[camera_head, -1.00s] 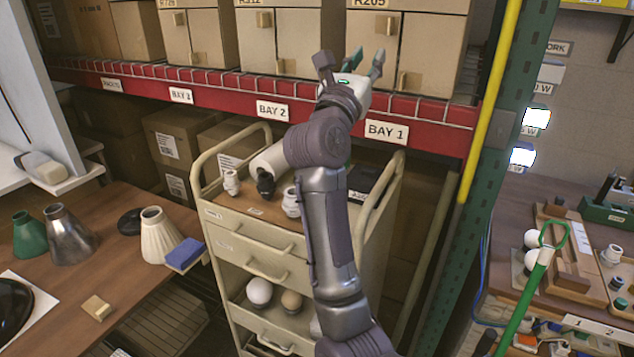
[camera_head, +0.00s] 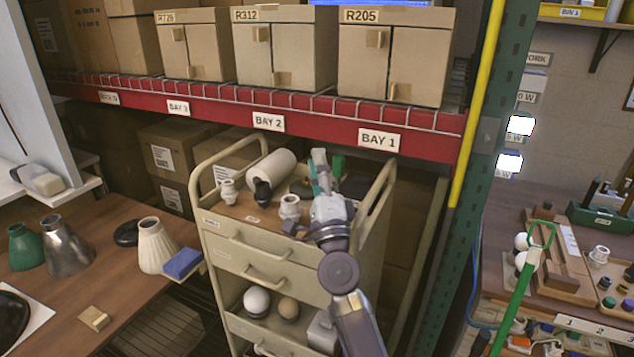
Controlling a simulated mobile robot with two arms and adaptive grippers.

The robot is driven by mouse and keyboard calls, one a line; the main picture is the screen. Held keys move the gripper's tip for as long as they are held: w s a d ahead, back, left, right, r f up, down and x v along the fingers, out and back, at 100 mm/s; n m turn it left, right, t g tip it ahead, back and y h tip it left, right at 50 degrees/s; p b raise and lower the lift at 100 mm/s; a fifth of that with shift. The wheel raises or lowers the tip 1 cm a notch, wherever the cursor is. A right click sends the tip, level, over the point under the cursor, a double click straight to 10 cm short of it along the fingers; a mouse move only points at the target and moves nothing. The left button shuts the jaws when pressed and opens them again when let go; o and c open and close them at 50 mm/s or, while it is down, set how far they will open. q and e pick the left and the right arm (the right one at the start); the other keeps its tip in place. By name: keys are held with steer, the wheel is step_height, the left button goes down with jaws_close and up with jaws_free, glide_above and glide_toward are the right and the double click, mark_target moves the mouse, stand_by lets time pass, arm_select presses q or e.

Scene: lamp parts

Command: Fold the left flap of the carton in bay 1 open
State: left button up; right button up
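The bay 1 carton (camera_head: 433,68), labelled R205, stands on the red shelf above the BAY 1 sign (camera_head: 379,139). Its front has a left flap (camera_head: 362,68) with a tab near the top and a right flap (camera_head: 418,62) with a tab near the bottom. Both flaps look closed against the front. My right gripper (camera_head: 318,170) is over the top of the cream cart, well below the carton and apart from it. Its teal and grey fingers point up; their gap is unclear and nothing shows held. My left gripper is not in view.
Cartons R312 (camera_head: 309,60) and R729 (camera_head: 203,57) stand to the left on the shelf. The cream cart (camera_head: 225,222) carries several lamp parts close to my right gripper. A yellow pole (camera_head: 477,105) and green upright (camera_head: 505,75) bound the right side.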

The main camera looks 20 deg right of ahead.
steer(key=shift+s+a+f+n+g+y, duration=0.15)
steer(key=shift+a+f+n+y, duration=0.15)
steer(key=shift+f+n+y, duration=0.35)
steer(key=shift+a+f+n+g+y, duration=0.15)
steer(key=shift+a+f+n+y, duration=0.25)
steer(key=shift+f+n, duration=0.35)
steer(key=shift+d, duration=0.15)
